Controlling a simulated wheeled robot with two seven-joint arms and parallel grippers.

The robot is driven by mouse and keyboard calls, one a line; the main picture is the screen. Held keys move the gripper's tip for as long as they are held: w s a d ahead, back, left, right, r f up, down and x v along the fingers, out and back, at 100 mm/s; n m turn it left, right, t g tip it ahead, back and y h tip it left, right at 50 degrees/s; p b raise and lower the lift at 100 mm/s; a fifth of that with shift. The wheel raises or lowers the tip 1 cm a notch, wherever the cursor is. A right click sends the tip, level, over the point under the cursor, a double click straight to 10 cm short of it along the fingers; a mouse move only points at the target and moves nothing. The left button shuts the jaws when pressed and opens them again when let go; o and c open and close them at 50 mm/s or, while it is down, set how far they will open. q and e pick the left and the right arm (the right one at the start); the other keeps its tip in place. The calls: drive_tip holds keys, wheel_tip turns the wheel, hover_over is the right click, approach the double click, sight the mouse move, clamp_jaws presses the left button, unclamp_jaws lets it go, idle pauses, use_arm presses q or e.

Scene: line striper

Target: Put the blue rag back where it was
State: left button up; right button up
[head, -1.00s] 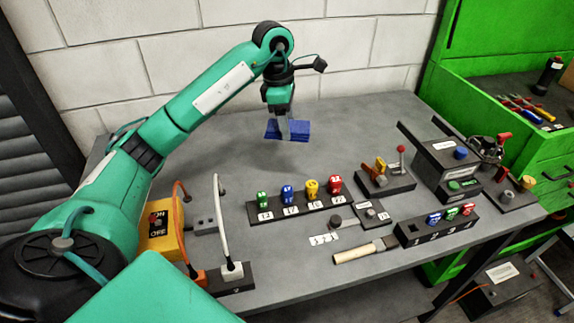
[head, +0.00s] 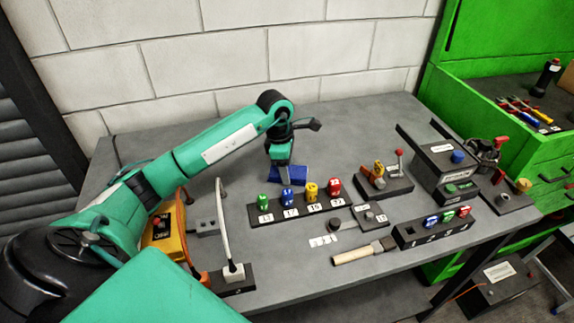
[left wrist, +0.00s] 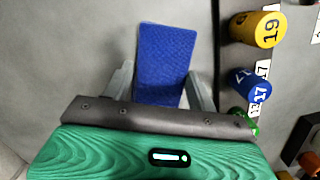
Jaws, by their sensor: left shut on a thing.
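The blue rag (head: 291,176) is a folded block behind the numbered row of tags, on the back middle of the grey table (head: 350,118). My left gripper (head: 281,166) points down and is shut on the blue rag. In the left wrist view the blue rag (left wrist: 166,58) lies between the two grey fingers of the left gripper (left wrist: 162,82). The rag is at or just above the table top; I cannot tell whether it touches. My right gripper is not in view.
A black rack (head: 316,205) with green, blue, yellow and red tags stands just in front of the rag. A brush (head: 365,250), a white-handled cable lever (head: 232,273) and a switch stand (head: 385,182) are nearby. The table's back is clear.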

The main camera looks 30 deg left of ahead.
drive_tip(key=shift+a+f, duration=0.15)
use_arm(q)
drive_tip(key=o, duration=0.9)
drive_tip(key=shift+o, duration=0.2)
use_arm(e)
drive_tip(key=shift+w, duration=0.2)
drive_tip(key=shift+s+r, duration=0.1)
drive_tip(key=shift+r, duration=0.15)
use_arm(q)
drive_tip(key=shift+r, duration=0.3)
wheel_tip(320, 180, up, 12)
drive_tip(key=a+b, duration=0.1)
drive_tip(key=b, duration=0.1)
drive_tip(key=shift+s+a+f, duration=0.25)
drive_tip(key=shift+s+a, duration=0.05)
drive_tip(key=shift+s, duration=0.15)
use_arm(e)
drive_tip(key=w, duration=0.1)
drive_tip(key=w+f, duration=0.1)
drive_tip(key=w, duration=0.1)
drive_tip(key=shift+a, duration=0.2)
